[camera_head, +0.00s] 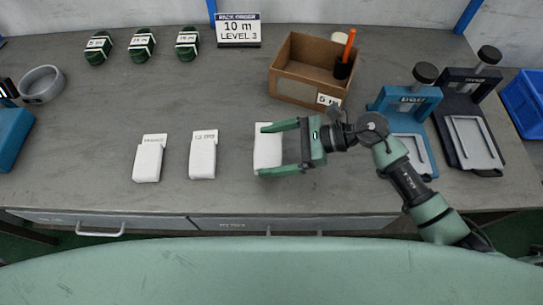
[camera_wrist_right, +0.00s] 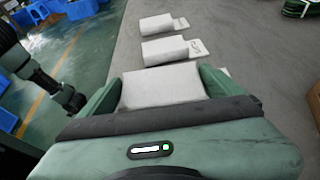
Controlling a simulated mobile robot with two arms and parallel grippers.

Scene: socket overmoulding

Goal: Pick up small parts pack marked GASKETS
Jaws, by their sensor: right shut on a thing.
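Three white small parts packs lie in a row on the grey bench. The left pack (camera_head: 148,160) and the middle pack (camera_head: 203,158) have printed tabs at their far ends, too small to read surely. My right gripper (camera_head: 268,150) is shut on the right-hand pack (camera_head: 266,158), with one finger along its far end and one along its near end. In the right wrist view this pack (camera_wrist_right: 162,88) fills the space between the fingers, and its label is hidden. The other two packs (camera_wrist_right: 170,48) lie beyond it, apart. My left gripper is not in view.
A brown cardboard box (camera_head: 300,88) with an orange-handled tool stands behind the gripper. A blue press (camera_head: 408,100) and a dark press (camera_head: 470,120) stand at right. Green coils (camera_head: 142,44) and a pack order sign (camera_head: 239,30) are at the back.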

